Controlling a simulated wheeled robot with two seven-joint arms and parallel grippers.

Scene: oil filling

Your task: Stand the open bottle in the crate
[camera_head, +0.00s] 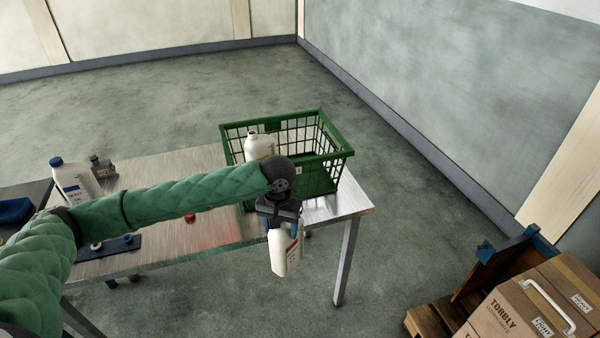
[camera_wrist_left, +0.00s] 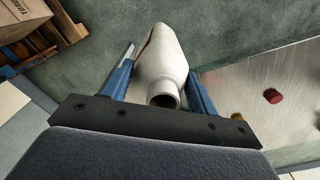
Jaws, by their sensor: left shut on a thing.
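My left gripper (camera_head: 283,218) is shut on a white open bottle (camera_head: 286,254). The bottle hangs below the gripper, roughly upright, in front of the table's edge and nearer to me than the crate. In the left wrist view, its uncapped mouth (camera_wrist_left: 163,99) faces the camera between the blue fingers, with floor behind it. The green crate (camera_head: 335,160) stands at the table's far right end. Another white bottle (camera_head: 258,146) shows at the crate's left part, partly hidden by my arm; it appears to be inside. My right gripper is not in view.
The metal table (camera_head: 150,172) holds a white blue-capped bottle (camera_head: 72,181) at left, a small grey device (camera_head: 101,168) and a dark mat (camera_head: 105,248) with small parts. A red cap (camera_wrist_left: 272,96) lies on the table. Cartons (camera_head: 520,315) sit on a pallet at lower right.

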